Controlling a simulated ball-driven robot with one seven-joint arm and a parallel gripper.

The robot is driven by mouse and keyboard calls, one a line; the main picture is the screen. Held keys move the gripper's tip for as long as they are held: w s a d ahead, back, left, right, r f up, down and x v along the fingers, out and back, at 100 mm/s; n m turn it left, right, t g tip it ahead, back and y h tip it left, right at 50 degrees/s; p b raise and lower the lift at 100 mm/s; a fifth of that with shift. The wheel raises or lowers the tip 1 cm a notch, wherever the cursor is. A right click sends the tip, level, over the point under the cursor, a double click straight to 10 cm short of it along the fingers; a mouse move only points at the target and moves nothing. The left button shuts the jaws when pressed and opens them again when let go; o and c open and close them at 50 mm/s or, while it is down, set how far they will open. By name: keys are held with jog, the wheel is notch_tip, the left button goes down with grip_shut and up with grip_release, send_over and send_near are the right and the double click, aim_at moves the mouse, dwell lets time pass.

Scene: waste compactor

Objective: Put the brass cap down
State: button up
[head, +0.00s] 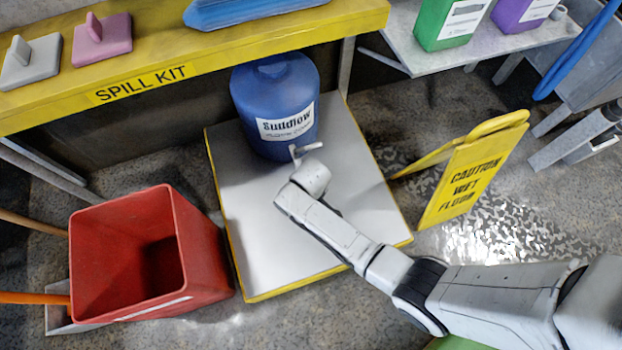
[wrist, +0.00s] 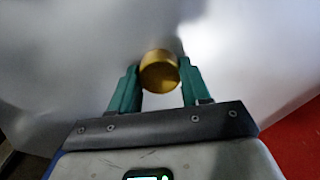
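The brass cap (wrist: 159,72) is a short round gold piece in the wrist view. It sits between the green fingertips of my gripper (wrist: 160,76), touching both sides, so the gripper looks shut on it. Behind it is a pale, smooth surface. I cannot tell whether the cap touches that surface. In the head view my wrist is over the white platform with yellow edges (head: 265,240), just in front of the blue jug (head: 272,85). The fingers and the cap are hidden there by my wrist.
A red bin (head: 190,235) stands left of the platform. A yellow wet-floor sign (head: 468,170) stands to the right on wet floor. A yellow spill kit shelf (head: 230,50) overhangs the back. The platform's front left part is bare.

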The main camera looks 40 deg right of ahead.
jog(key=o, duration=0.5)
jog(key=shift+c, duration=0.2)
notch_tip(320, 180, up, 12)
jog(key=p, duration=0.6)
jog(key=shift+p, duration=0.4)
jog(key=shift+r, duration=0.1)
jog(key=s+d+r+m, duration=0.2)
jog(key=s+d+r, duration=0.2)
jog(key=s+r, duration=0.3)
jog(key=s+d+r+m+t, duration=0.1)
jog(key=s+d+r+m, duration=0.1)
jog(key=s+r, duration=0.6)
jog(key=shift+s+d, duration=0.75)
jog(key=shift+d, duration=0.15)
jog(key=shift+r, duration=0.1)
